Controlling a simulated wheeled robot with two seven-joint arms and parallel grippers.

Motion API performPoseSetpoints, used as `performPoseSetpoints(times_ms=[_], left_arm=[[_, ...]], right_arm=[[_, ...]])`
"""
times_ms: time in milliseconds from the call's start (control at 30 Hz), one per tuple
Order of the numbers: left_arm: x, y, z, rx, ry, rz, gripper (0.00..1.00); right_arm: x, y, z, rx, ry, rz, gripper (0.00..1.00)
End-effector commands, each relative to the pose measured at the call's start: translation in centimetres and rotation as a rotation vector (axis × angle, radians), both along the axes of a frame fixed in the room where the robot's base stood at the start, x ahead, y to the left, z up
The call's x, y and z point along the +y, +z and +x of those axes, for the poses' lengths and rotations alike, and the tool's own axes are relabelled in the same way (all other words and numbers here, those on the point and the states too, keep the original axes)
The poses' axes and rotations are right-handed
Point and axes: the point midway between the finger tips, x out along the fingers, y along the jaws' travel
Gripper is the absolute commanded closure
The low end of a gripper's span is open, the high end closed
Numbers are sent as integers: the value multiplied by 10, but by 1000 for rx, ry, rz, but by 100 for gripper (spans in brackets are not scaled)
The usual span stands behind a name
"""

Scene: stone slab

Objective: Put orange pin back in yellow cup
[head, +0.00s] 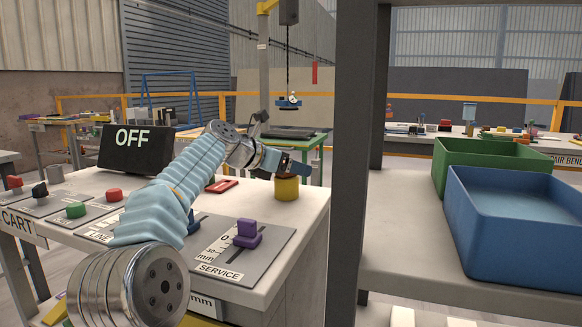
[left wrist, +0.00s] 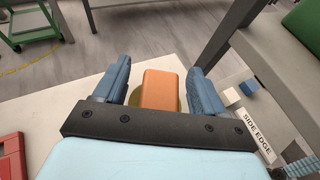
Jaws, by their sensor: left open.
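My left gripper (head: 291,168) is right at the top of the yellow cup (head: 287,188), which stands near the far right corner of the cart top in the head view. In the left wrist view the orange pin (left wrist: 160,88) is a rounded block between the two fingers of the open left gripper (left wrist: 159,68), with a gap on each side. A little of the yellow cup shows around the pin there, so the pin appears to be in or directly over the cup. The gripper hides the pin in the head view.
A dark OFF sign (head: 136,149) and a purple slider (head: 248,234) are on the cart. A red flat item (head: 221,186) lies left of the cup. A grey post (head: 356,150) rises just right of the cart. Blue (head: 520,240) and green bins stand on the right shelf.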

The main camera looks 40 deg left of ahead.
Motion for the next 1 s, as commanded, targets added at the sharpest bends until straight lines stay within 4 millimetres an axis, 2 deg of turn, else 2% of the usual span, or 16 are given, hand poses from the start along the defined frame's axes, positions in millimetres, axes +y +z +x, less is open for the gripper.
performPoseSetpoints(times_ms=[133, 233, 500, 700, 833, 1000], left_arm=[[2, 3, -5, -1, 2, 1, 30], [5, 9, -19, -2, 3, 0, 30], [18, 35, -78, -2, 4, 1, 30], [25, 48, -111, -1, 2, 0, 30], [27, 52, -122, 0, 0, 0, 30], [28, 53, -125, 0, 0, 0, 30]], right_arm=[[0, 0, 0, 0, 0, 0, 57], [0, 1, 0, 0, 0, 0, 57], [1, 4, -1, 1, 3, 2, 57], [2, 8, -1, 2, 4, 3, 57], [3, 8, -1, 2, 5, 4, 57], [3, 8, -1, 2, 5, 4, 57]])
